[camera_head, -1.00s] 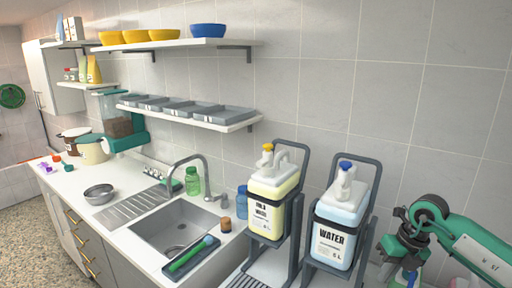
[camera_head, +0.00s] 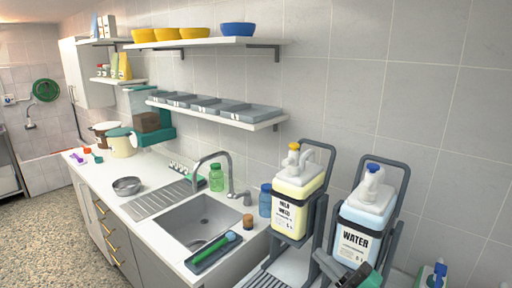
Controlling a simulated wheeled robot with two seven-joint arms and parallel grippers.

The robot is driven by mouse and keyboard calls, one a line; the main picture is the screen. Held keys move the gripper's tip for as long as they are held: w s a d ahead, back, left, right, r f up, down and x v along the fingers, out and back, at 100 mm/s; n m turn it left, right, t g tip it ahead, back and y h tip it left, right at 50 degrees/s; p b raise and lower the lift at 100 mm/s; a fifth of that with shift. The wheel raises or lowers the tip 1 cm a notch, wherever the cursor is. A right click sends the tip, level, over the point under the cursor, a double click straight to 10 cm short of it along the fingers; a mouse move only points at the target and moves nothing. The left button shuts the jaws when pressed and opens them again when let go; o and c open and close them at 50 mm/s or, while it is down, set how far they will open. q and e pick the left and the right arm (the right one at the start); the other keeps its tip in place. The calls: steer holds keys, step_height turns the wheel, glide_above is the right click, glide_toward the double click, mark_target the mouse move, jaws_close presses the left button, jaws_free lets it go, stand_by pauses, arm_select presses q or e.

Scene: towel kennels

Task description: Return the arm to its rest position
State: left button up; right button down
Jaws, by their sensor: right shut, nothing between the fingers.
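My right gripper (camera_head: 334,268) shows at the bottom edge, in front of the lower part of the water jug's stand. It is dark with a green part of my arm behind it, and the frame cuts most of it off. It is shut and holds nothing. My left gripper is not in view.
A jug marked WATER (camera_head: 360,232) and a yellowish jug (camera_head: 295,196) stand tilted in dark frames near the gripper. A sink (camera_head: 203,216), with a tray (camera_head: 213,251) at its front, lies to their left. A spray bottle (camera_head: 437,273) stands at the lower right.

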steer(key=s+d+f+m+g+h, duration=0.1)
steer(key=s+d+f+m+h, duration=0.3)
steer(key=f+m+h, duration=0.45)
steer(key=s+d+f+m+g+h, duration=0.1)
steer(key=s+d+f+m+h, duration=0.1)
steer(key=d+f+m+h, duration=0.55)
steer(key=s+a+f+m+g+y, duration=0.1)
steer(key=s+a+f+m+g, duration=0.1)
steer(key=s+f+g, duration=0.6)
steer(key=s+a+f+m+g, duration=0.1)
steer(key=s+f+m+g, duration=0.3)
steer(key=s, duration=0.8)
step_height(320, 180, down, 30)
steer(key=n, duration=0.2)
steer(key=s+d+f+g, duration=0.1)
steer(key=s+d+f, duration=0.2)
steer(key=s+f, duration=1.7)
steer(key=shift+f, duration=0.65)
